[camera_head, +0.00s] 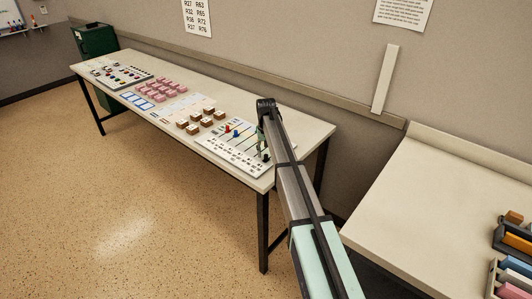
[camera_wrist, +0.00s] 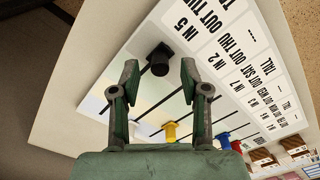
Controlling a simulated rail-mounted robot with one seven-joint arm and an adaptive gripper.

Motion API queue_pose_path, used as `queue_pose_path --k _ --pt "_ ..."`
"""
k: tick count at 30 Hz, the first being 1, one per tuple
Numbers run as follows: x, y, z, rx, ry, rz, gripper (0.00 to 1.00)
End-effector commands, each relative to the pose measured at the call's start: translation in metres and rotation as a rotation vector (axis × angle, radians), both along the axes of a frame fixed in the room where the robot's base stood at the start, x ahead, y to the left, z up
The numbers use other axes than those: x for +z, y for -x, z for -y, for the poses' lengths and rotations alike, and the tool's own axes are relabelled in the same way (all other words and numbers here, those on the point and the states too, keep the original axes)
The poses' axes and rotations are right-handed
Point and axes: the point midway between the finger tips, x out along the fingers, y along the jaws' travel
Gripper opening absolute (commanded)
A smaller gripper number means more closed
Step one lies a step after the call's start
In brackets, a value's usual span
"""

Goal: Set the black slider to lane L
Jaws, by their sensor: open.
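The black slider (camera_wrist: 160,60) shows in the wrist view as a dark knob at the end of a thin dark rail, near the board's edge. My gripper (camera_wrist: 159,74) is open, with one finger on each side of the knob and a gap to both. I cannot tell how deep the fingers reach around it. In the head view the slider board (camera_head: 228,152) lies at the near right end of the long table, and my gripper (camera_head: 262,145) hangs over its right part, partly hiding the black slider. I cannot make out a lane letter L.
A yellow slider (camera_wrist: 170,131), a blue slider (camera_wrist: 223,140) and a red slider (camera_head: 228,128) stand on neighbouring rails. Brown blocks (camera_head: 194,128) and pink blocks (camera_head: 172,84) lie farther along the table (camera_head: 312,133). Printed label cards (camera_wrist: 220,60) line the board. The wall is close behind.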

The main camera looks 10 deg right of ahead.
Motion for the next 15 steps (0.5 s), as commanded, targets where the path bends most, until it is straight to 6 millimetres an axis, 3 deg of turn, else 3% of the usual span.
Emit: queue_pose_path --k 13,14,15 --pt "-0.0115 0.0002 0.0001 0.000 0.000 0.000 0.46" --pt "-0.0115 0.0002 0.0000 0.000 0.000 0.000 0.42" --pt "-0.0114 0.0002 0.0000 0.000 0.000 0.000 0.28"
